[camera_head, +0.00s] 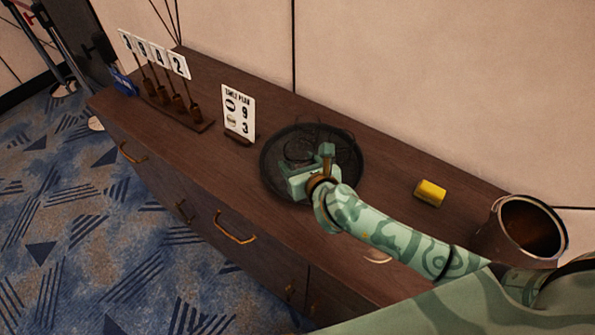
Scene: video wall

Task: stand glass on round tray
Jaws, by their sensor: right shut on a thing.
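The round tray (350,160) is dark and lies on the wooden cabinet top, against the middle of its length. A clear, dark-looking glass (299,148) shows faintly over the tray, with its round rim visible. My right gripper (307,161) is over the tray and shut on the glass. The gripper hides the glass's lower part, so I cannot tell whether its base touches the tray. My left gripper is not in view.
A menu sign (239,112) stands left of the tray. A rack with number cards (178,107) is at the far left end. A yellow block (430,192) and a brown metal pot (525,230) are to the right. The wall runs behind.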

